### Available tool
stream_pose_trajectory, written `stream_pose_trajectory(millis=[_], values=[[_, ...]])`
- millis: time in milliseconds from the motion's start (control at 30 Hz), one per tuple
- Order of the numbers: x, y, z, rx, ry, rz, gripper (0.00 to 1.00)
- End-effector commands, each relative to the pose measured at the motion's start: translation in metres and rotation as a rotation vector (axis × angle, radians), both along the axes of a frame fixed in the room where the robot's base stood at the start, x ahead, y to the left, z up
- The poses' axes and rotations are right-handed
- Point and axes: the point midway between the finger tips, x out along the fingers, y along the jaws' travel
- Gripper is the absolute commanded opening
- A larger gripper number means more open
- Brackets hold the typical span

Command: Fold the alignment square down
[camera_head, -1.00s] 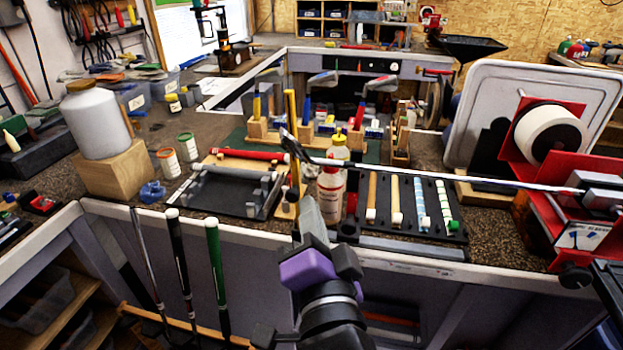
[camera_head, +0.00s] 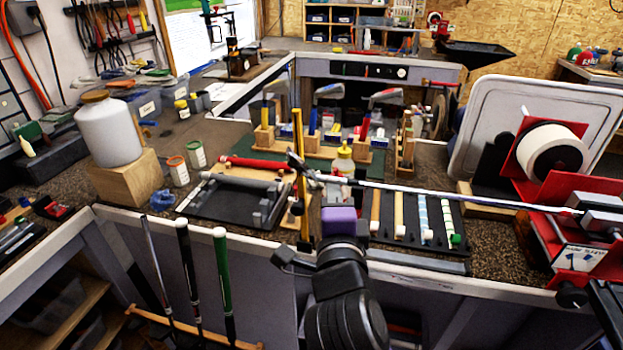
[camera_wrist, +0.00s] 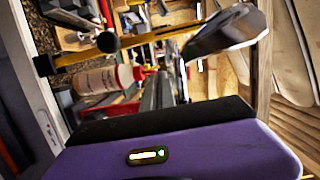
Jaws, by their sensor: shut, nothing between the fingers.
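The alignment square appears to be the yellow bar (camera_head: 299,150), standing upright at the bench's front edge beside the club head (camera_head: 296,163). The club's shaft (camera_head: 440,192) runs right to the vise (camera_head: 604,218). In the wrist view the yellow bar (camera_wrist: 85,53) lies across the upper left, with dark round knobs, and the club head (camera_wrist: 228,30) is at upper right. My gripper (camera_head: 339,218), with a purple body, is just right of the bar's lower part, apart from it. Its fingers (camera_wrist: 168,92) are shut and empty; the head view hides their tips.
A rack of grips (camera_head: 410,218) lies to the right, and a black tray (camera_head: 232,200) to the left. Several clubs (camera_head: 222,275) lean at the bench front. A white jar (camera_head: 108,130) stands on a wooden block.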

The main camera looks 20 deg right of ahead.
Motion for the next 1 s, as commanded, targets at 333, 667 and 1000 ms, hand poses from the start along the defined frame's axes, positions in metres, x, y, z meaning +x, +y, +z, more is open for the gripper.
stream_pose_trajectory(millis=[333, 667, 1000], values=[[0.029, 0.026, -0.001, -0.001, 0.0, 0.002, 0.0], [0.032, 0.03, -0.002, 0.0, 0.0, 0.001, 0.0], [0.036, 0.035, -0.001, -0.026, 0.017, 0.002, 0.0]])
